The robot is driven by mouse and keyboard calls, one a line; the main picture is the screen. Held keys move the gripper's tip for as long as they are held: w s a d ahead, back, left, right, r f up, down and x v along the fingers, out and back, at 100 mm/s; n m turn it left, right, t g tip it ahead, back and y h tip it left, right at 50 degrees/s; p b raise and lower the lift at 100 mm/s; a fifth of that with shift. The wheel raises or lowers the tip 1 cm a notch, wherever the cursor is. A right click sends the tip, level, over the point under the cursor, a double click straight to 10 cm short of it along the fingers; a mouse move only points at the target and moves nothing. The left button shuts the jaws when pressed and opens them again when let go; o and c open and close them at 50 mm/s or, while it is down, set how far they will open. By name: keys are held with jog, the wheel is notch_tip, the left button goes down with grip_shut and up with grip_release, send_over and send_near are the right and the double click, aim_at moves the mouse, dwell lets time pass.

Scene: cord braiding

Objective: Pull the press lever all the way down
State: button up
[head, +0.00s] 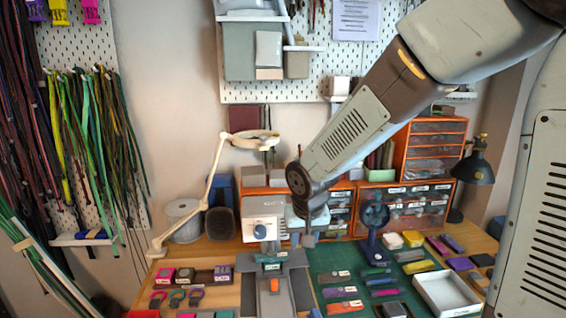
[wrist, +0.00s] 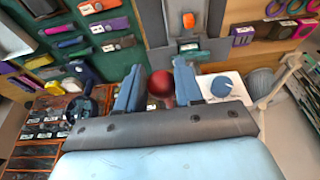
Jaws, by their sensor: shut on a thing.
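The press is a white-fronted machine (head: 263,222) with a round dial, standing at the back of the bench above a grey base plate (head: 252,295) with an orange piece on it. In the wrist view the press body (wrist: 222,88) shows right of my fingers. The lever's dark red ball knob (wrist: 160,84) sits between my two blue fingers (wrist: 158,92), which are shut on it. In the head view my gripper (head: 308,232) is just right of the press head. The knob and lever arm are hidden there by my gripper and wrist.
A green cutting mat (head: 335,278) with colored pieces and an open white tray (head: 446,293) lie to the right. A blue desk fan (head: 374,225) stands close right of my gripper. A magnifier lamp (head: 212,180) stands left, orange drawer cabinets (head: 428,155) behind.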

jog(key=shift+f, duration=0.1)
jog(key=shift+s+f, duration=0.15)
jog(key=shift+f, duration=0.65)
jog(key=shift+s+f, duration=0.15)
jog(key=shift+f, duration=0.75)
jog(key=shift+f, duration=1.5)
jog(key=shift+o, duration=0.2)
jog(key=shift+s+d+f, duration=0.1)
jog(key=shift+s, duration=0.05)
jog(key=shift+w+a+r, duration=0.1)
jog(key=shift+w+r, duration=0.3)
jog(key=shift+r, duration=1.2)
jog(key=shift+w+a+r, duration=0.1)
jog(key=shift+w+r, duration=0.25)
jog(key=shift+r, duration=1.3)
jog(key=shift+w+r, duration=0.4)
jog(key=shift+r, duration=1.2)
jog(key=shift+c, duration=0.2)
